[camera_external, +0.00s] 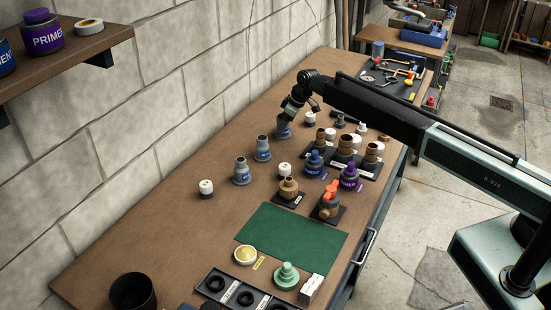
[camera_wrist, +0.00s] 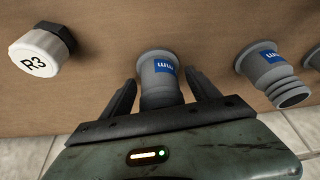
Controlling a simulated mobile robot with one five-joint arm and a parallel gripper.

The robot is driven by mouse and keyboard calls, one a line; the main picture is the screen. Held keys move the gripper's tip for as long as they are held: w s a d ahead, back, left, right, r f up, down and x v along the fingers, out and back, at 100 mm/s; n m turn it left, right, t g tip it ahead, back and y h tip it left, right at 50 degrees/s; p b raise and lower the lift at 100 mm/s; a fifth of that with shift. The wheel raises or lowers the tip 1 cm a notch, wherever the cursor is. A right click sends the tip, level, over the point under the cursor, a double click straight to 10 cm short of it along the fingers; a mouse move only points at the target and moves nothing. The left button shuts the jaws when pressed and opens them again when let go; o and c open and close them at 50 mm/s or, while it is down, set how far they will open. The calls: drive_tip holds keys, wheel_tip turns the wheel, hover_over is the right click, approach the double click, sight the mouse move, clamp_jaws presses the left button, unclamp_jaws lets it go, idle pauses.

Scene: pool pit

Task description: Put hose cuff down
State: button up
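A grey hose cuff (camera_wrist: 160,78) with a blue label is between the two fingers of my gripper (camera_wrist: 162,78) in the wrist view. A narrow gap shows between the cuff and each fingertip, so the fingers look open around it. In the external view my gripper (camera_external: 290,115) points down over this cuff (camera_external: 284,131). The cuff seems to stand upright on the wooden bench (camera_external: 190,235), in line with two similar grey cuffs (camera_external: 262,149) (camera_external: 241,172).
A white-capped R3 fitting (camera_wrist: 42,54) stands left of my gripper in the wrist view, and another grey cuff (camera_wrist: 273,74) to the right. Blue and purple jars (camera_external: 314,163) (camera_external: 348,177) and brown fittings crowd the bench's right. A block wall (camera_external: 170,110) runs close behind.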

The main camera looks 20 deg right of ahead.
drive_tip(key=shift+r, duration=0.1)
drive_tip(key=shift+r+p, duration=0.25)
drive_tip(key=shift+p, duration=0.1)
drive_tip(key=p+v, duration=1)
drive_tip(key=v, duration=0.1)
drive_tip(key=shift+r+p, duration=0.3)
drive_tip(key=shift+p, duration=0.1)
drive_tip(key=shift+d, duration=0.15)
drive_tip(key=s+d+m+g+h, duration=0.1)
drive_tip(key=s+d+m, duration=0.2)
drive_tip(key=s+d, duration=0.6)
drive_tip(key=s+d+f+m+g+h, duration=0.1)
drive_tip(key=s+d+m, duration=0.3)
drive_tip(key=s+d, duration=0.5)
drive_tip(key=s+d+m+h, duration=0.1)
drive_tip(key=s+d+m, duration=0.2)
drive_tip(key=s+d, duration=0.7)
drive_tip(key=d, duration=1.3)
drive_tip(key=shift+d+f+m+g+h, duration=0.35)
drive_tip(key=shift+f+m+g+h, duration=0.05)
idle(1.4)
